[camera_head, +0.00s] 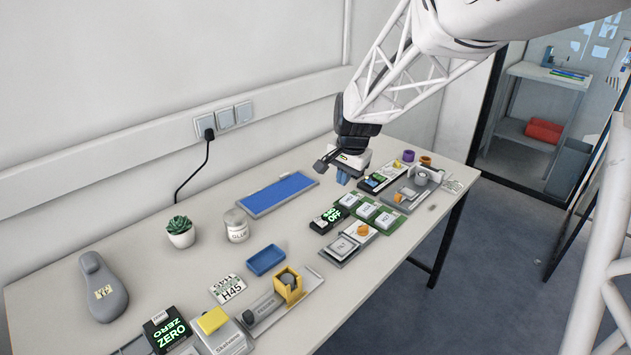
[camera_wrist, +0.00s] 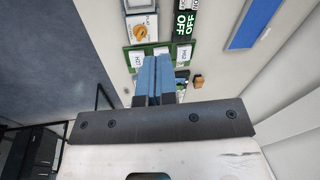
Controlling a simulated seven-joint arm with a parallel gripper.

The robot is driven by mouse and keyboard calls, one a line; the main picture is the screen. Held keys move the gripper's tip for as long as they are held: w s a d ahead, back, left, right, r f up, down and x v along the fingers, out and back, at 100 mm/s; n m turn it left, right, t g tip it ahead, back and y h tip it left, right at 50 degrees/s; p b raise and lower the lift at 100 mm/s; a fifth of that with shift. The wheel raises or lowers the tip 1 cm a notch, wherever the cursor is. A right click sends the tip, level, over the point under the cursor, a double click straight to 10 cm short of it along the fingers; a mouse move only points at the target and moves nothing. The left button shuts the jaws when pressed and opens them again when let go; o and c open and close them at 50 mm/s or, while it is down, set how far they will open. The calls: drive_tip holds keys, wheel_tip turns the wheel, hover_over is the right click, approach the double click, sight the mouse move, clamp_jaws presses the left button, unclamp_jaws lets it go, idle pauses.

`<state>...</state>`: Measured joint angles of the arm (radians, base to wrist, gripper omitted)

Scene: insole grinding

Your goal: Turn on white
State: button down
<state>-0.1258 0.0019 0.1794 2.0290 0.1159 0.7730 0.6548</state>
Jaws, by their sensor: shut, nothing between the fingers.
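My gripper (camera_head: 343,178) has blue fingers pressed together, empty, above the back of the table near the row of devices. In the wrist view the closed fingers (camera_wrist: 154,80) point at a green board and hide part of it. The green board (camera_head: 385,233) carries several white square keys (camera_head: 366,211) with small lettering. One white key also shows in the wrist view (camera_wrist: 137,58), left of the fingers. A black display reading OFF (camera_head: 331,218) sits at the board's left end; it also shows in the wrist view (camera_wrist: 184,22). No label reading "white" is legible.
A panel with an orange knob (camera_head: 362,229) stands in front of the board. A black device with a lit screen (camera_head: 378,180) and a grey fixture (camera_head: 420,178) are to the right. A blue mat (camera_head: 277,194) lies left. A blue tray (camera_head: 265,260) is further forward.

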drive_tip(key=m, duration=0.2)
hover_over(317, 218)
drive_tip(key=s+d, duration=0.2)
wheel_tip(317, 218, down, 8)
drive_tip(key=shift+r, duration=0.25)
drive_tip(key=shift+w, duration=0.1)
drive_tip(key=shift+f, duration=0.1)
drive_tip(key=f, duration=0.4)
drive_tip(key=w+a+f, duration=0.1)
drive_tip(key=f, duration=0.8)
drive_tip(key=shift+w+a+f, duration=0.25)
drive_tip(key=shift+w+a, duration=0.1)
drive_tip(key=shift+a, duration=0.05)
drive_tip(key=shift+f, duration=0.15)
drive_tip(key=shift+w+a+f+g, duration=0.1)
drive_tip(key=shift+a+f+g, duration=0.1)
drive_tip(key=shift+g, duration=0.2)
drive_tip(key=shift+d+r, duration=0.1)
drive_tip(key=shift+d, duration=0.1)
